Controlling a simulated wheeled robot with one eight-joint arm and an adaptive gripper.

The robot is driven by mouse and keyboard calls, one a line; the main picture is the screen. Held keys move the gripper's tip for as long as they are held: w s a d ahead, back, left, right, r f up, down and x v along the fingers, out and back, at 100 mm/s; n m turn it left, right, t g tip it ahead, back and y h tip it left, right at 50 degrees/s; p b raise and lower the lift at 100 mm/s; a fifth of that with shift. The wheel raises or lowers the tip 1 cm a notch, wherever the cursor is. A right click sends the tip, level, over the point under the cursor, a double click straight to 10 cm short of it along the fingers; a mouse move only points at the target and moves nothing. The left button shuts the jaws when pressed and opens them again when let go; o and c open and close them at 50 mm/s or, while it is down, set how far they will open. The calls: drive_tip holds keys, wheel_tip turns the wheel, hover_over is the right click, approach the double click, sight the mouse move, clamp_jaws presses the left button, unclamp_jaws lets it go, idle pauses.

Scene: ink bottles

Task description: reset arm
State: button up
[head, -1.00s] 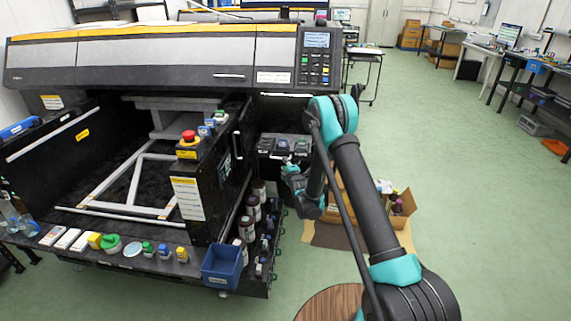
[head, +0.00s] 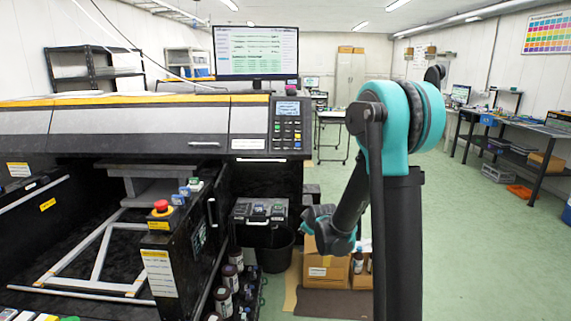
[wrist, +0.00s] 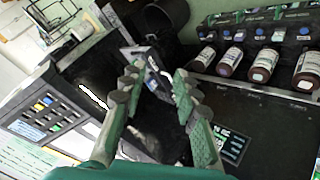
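My arm rises at the right of the head view and bends down at a teal elbow. Its wrist end hangs in front of the large black printer (head: 120,125), where the fingers are hard to make out. In the wrist view my gripper (wrist: 157,82) has its two fingers apart, with no object clearly held between them. Behind them lie dark printer parts. A row of ink bottles (wrist: 231,62) with white labels lies along the upper right of the wrist view, apart from the fingers. Brown ink bottles (head: 223,301) also stand beside the printer in the head view.
The printer's control panel (head: 287,123) faces me, and it also shows in the wrist view (wrist: 45,115). A black bin (head: 275,250) and cardboard boxes (head: 325,271) stand on the floor near the arm. The green floor (head: 480,235) at right is open.

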drive_tip(key=s+d+m+g, duration=0.2)
drive_tip(key=s+d+m, duration=0.1)
drive_tip(key=s, duration=0.8)
drive_tip(key=s+d+f+m+g+h, duration=0.1)
drive_tip(key=s+d+m, duration=0.3)
drive_tip(key=s, duration=0.7)
drive_tip(key=s+d+f+m+g, duration=0.1)
drive_tip(key=s+d+m+g, duration=0.1)
drive_tip(key=s, duration=0.9)
drive_tip(key=shift+s+d+f+m+g+h, duration=0.2)
drive_tip(key=shift+d+f+m+g+h, duration=0.15)
drive_tip(key=shift+d+m, duration=0.6)
